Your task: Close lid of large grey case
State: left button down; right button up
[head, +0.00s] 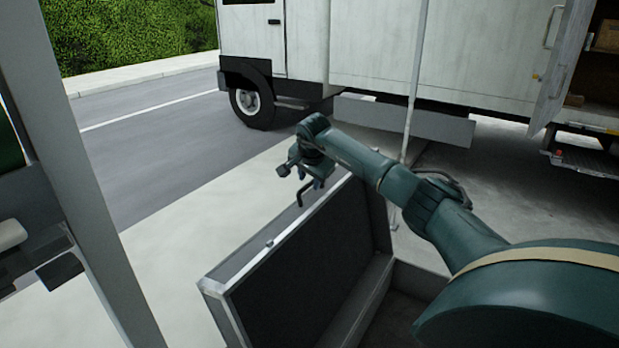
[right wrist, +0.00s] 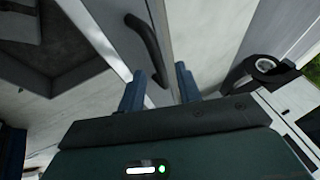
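The large grey case (head: 360,318) stands in front of me in the head view. Its lid (head: 300,262) is raised, with the dark inner lining showing. My right arm reaches over the case from the right. My right gripper (head: 309,186) is at the far upper edge of the lid. In the right wrist view, the two blue fingers of the right gripper (right wrist: 161,90) are apart, with a pale edge and the end of a black curved handle (right wrist: 148,45) between or just beyond them. I cannot tell whether they touch. My left gripper is not in view.
A white truck (head: 370,45) is parked behind, with its rear door open at the right. A thin pale pole (head: 413,95) rises behind my right arm. A grey post (head: 75,150) stands at the left. Bare pavement (head: 175,235) lies left of the case.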

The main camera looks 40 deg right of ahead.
jog(key=shift+w+f, duration=0.1)
jog(key=shift+f, duration=0.2)
jog(key=shift+c, duration=0.3)
grip_shut()
